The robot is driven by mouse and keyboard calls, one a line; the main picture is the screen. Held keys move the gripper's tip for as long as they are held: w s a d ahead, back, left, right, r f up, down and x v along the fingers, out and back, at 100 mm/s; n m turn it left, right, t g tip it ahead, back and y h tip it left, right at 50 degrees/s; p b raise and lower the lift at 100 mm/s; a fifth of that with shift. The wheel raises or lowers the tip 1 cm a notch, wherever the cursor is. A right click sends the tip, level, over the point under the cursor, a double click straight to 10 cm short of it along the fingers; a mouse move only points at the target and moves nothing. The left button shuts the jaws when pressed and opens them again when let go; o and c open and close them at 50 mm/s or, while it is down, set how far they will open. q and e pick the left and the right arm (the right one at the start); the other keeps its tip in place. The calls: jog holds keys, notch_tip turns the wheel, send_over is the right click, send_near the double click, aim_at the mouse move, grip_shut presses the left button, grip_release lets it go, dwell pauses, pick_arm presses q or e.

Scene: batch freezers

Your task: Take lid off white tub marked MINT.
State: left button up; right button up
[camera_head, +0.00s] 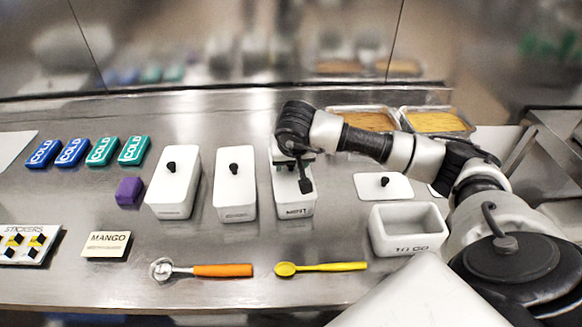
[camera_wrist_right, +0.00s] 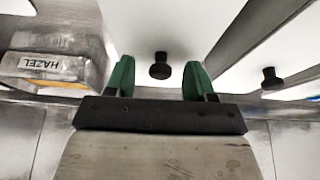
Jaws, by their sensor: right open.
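The white tub marked MINT (camera_head: 294,205) is the rightmost of three lidded white tubs in the head view. Its white lid is on, and my right arm hides much of it. My right gripper (camera_head: 298,162) is over this lid. In the wrist view the green fingertips of my right gripper (camera_wrist_right: 158,82) are apart, with the black lid knob (camera_wrist_right: 160,66) showing between them. I cannot tell whether either finger touches the knob. My left gripper is not in view.
Two lidded white tubs (camera_head: 236,200) (camera_head: 172,195) stand left of MINT. An open, empty white tub (camera_head: 408,240) and a loose white lid (camera_head: 383,187) are to the right. A HAZEL pan (camera_wrist_right: 55,65) shows in the wrist view. An orange-handled scoop (camera_head: 222,270) and yellow spoon (camera_head: 330,267) lie in front.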

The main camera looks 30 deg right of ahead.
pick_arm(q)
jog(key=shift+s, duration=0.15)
pick_arm(e)
jog(key=shift+c, duration=0.5)
grip_shut()
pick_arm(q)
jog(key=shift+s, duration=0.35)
pick_arm(e)
jog(key=shift+r, duration=0.1)
